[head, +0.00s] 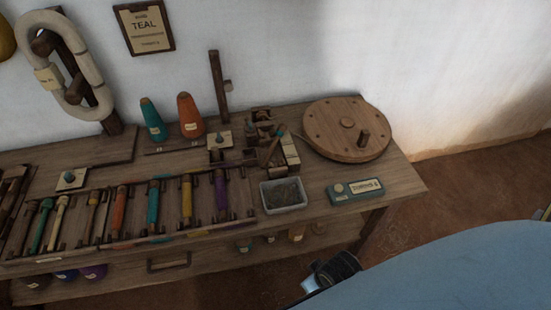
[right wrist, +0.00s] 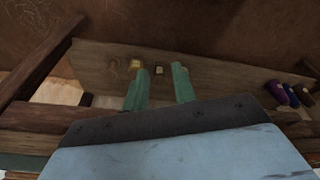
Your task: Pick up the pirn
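Several pirns lie side by side in a wooden rack on the bench in the head view. Among them are a teal pirn (head: 153,203), an orange pirn (head: 118,207), a yellow pirn (head: 187,199), a purple-blue pirn (head: 221,191) and a green pirn (head: 42,226). A wall card (head: 144,27) reads "TEAL". My right gripper (right wrist: 160,84) shows in the right wrist view with its two green fingers apart and nothing between them. It is over wooden boards, with no racked pirn between the fingers. My left gripper is in neither view.
On the bench (head: 408,185) are a teal cone (head: 152,120), an orange cone (head: 189,117), a grey tray (head: 284,208), a blue labelled box (head: 356,191) and a round wooden wheel (head: 346,124). A lower shelf holds coloured spools (head: 94,271). Floor is clear at right.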

